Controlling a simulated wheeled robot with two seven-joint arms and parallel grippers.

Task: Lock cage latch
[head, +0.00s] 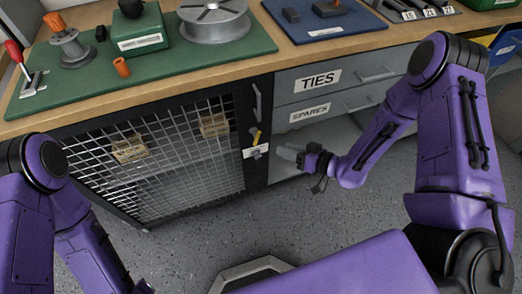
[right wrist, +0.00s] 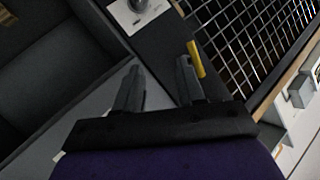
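The cage door (head: 160,160) is a dark-framed wire mesh panel under the bench, and it looks closed. Its latch (head: 255,137) has a yellow handle on the right frame. The yellow handle also shows in the right wrist view (right wrist: 195,58), just beyond one fingertip. A white plate with a grey knob (head: 257,152) sits just below the latch. My right gripper (head: 288,152) is just right of the plate. In the right wrist view its fingers (right wrist: 158,80) are apart with nothing between them. My left gripper is outside the head view.
Drawers labelled TIES (head: 318,79) and SPARES (head: 310,113) are right of the cage, above an open compartment. The wooden bench edge (head: 190,92) runs above the door. Small tan boxes (head: 130,150) are behind the mesh. The grey floor (head: 190,240) before the cage is clear.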

